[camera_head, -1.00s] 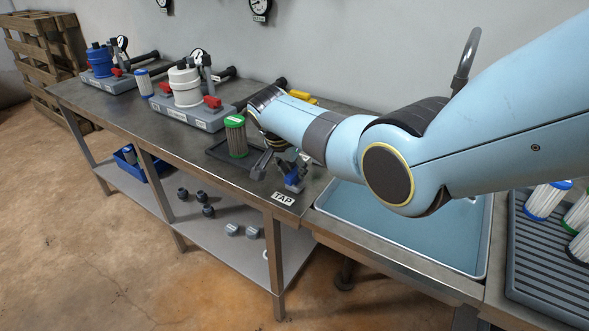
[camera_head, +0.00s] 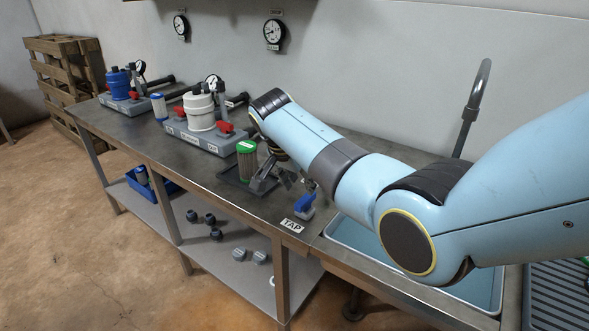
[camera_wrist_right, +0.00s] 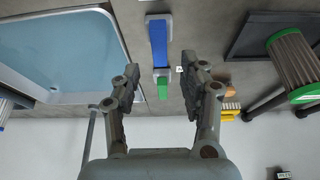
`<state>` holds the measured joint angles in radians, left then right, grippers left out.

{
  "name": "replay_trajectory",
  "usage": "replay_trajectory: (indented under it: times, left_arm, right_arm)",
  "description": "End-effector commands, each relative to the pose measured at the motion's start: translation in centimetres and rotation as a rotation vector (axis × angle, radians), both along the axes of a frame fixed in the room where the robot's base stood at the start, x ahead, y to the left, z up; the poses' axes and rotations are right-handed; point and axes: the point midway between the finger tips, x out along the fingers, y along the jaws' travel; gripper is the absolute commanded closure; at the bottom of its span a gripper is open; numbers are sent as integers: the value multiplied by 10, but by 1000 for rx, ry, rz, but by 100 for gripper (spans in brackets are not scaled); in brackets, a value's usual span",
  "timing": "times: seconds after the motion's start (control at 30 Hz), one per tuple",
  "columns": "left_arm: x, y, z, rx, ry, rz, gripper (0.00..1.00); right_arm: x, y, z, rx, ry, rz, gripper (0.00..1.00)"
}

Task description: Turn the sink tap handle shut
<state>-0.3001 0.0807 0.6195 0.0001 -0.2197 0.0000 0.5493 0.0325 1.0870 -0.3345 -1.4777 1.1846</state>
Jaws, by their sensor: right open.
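The tap handle (camera_head: 305,203) is a small blue lever on the bench edge, just behind the TAP label (camera_head: 292,225). In the right wrist view the blue handle (camera_wrist_right: 158,42) is a straight bar between grey end blocks, with a green piece (camera_wrist_right: 163,90) at its near end. My right gripper (camera_head: 277,180) is open and empty, just left of the handle in the head view. In the right wrist view the gripper (camera_wrist_right: 160,72) has its fingers on either side of the handle's near end, apart from it. Its height above the handle is unclear. My left gripper is out of view.
The blue sink basin (camera_wrist_right: 65,50) lies beside the handle, with a curved spout (camera_head: 474,100) behind. A green-capped filter (camera_head: 247,162) stands on a dark tray (camera_head: 232,186) left of my gripper. A grey manifold base (camera_head: 200,140) with a white housing stands farther left.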

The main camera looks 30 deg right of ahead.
Motion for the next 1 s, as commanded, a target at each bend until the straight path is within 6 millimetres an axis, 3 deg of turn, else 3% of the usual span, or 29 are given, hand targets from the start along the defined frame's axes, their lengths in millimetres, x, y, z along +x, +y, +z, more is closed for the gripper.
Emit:
replay_trajectory:
  times: [0.13, 0.33, 1.0]
  left_arm:
    - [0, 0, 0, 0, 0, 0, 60]
    - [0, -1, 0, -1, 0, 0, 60]
    - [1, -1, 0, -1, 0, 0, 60]
  right_arm:
    - [-4, 12, 29, 1, -3, 0, 57]
    - [-8, 20, 51, 0, 1, -1, 57]
    - [-15, 21, 50, 1, 8, 18, 57]
